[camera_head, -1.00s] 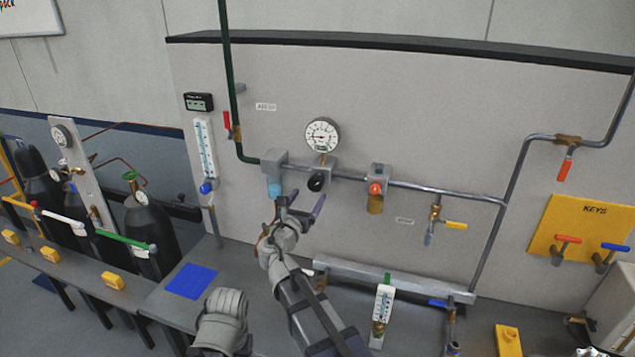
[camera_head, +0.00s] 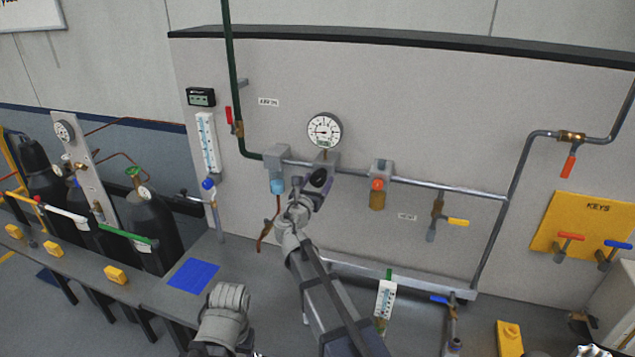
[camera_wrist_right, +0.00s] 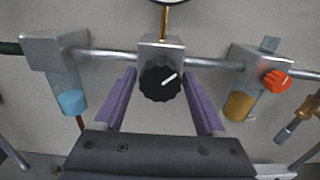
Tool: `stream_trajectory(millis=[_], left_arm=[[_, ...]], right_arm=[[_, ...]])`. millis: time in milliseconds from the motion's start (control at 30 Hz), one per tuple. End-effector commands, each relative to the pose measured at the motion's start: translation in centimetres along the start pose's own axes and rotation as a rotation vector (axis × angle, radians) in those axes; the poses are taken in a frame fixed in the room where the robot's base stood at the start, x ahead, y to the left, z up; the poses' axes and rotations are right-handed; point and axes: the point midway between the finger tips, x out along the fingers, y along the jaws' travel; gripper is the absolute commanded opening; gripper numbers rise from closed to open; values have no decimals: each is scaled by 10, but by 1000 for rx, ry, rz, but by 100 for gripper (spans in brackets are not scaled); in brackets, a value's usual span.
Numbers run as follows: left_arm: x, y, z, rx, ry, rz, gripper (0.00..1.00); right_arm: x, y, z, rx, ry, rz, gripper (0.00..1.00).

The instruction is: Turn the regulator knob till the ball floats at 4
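The black regulator knob (camera_head: 319,178) sits on a grey block below a round white gauge (camera_head: 324,130). In the right wrist view the knob (camera_wrist_right: 160,83) shows a white mark pointing up and right. My right gripper (camera_head: 311,187) is at the knob. In the wrist view its purple fingers (camera_wrist_right: 160,92) stand open on either side of it, with narrow gaps showing. A tall white flowmeter (camera_head: 207,143) with a blue knob hangs at the left; a smaller one (camera_head: 386,299) stands at lower centre. No ball height is readable in either.
A pipe (camera_head: 440,190) runs along the panel. Yellow-handled (camera_head: 458,222) and red-handled valves are farther right. Dark cylinders (camera_head: 150,220) stand at the left.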

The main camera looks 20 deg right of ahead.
Motion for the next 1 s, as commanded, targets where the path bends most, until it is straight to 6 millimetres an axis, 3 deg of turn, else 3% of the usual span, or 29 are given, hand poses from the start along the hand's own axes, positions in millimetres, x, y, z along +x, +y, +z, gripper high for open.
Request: stream_trajectory(millis=[67,633,1000], left_arm=[[0,0,0,0,0,0,66],[0,0,0,0,0,0,66],[0,0,0,0,0,0,66]], right_arm=[[0,0,0,0,0,0,63],[0,0,0,0,0,0,0],[0,0,0,87,0,0,0]])
